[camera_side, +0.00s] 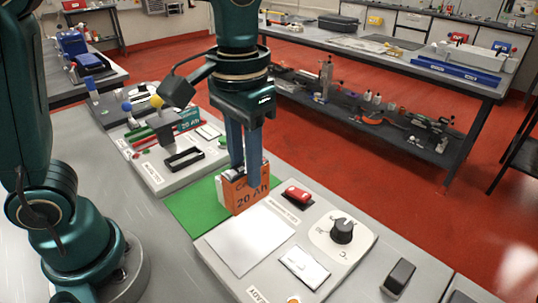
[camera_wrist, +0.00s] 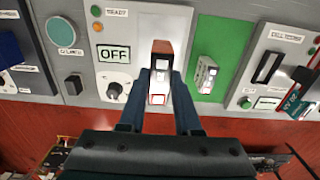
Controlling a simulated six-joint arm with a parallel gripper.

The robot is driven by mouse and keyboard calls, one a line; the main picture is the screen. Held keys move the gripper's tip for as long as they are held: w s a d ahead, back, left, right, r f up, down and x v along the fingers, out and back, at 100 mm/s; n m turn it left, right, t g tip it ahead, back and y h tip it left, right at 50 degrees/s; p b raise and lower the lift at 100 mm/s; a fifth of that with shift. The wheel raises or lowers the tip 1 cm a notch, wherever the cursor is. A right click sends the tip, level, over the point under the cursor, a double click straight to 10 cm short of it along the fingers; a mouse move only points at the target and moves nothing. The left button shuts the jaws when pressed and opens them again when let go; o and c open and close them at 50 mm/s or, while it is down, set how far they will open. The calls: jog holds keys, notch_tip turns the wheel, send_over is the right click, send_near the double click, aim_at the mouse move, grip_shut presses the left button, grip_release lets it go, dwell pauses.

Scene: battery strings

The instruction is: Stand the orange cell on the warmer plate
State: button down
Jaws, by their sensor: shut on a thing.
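My gripper (camera_side: 244,177) is shut on the orange cell (camera_side: 243,197), which carries "20 Ah" lettering and is held upright. In the side view the cell shows in front of the border between the green mat (camera_side: 188,208) and the warmer unit. A gap under it is hard to judge. The white warmer plate (camera_side: 246,241) lies bare, nearer the side camera than the cell. In the wrist view the cell (camera_wrist: 160,60) sits between my two fingertips (camera_wrist: 160,78) and covers part of the warmer's face.
The warmer has a knob (camera_side: 343,230), a red part (camera_side: 297,195) and a display (camera_wrist: 114,53) reading OFF. Another pale cell-like block (camera_wrist: 205,78) is on the green mat. A tester unit (camera_side: 150,178) stands beyond the mat. A black block (camera_side: 399,276) lies right.

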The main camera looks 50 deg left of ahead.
aim_at(246, 184)
jog(key=shift+f, duration=4.25)
jog(key=shift+f, duration=0.2)
jog(key=c, duration=0.5)
grip_release()
jog(key=shift+r, duration=2.55)
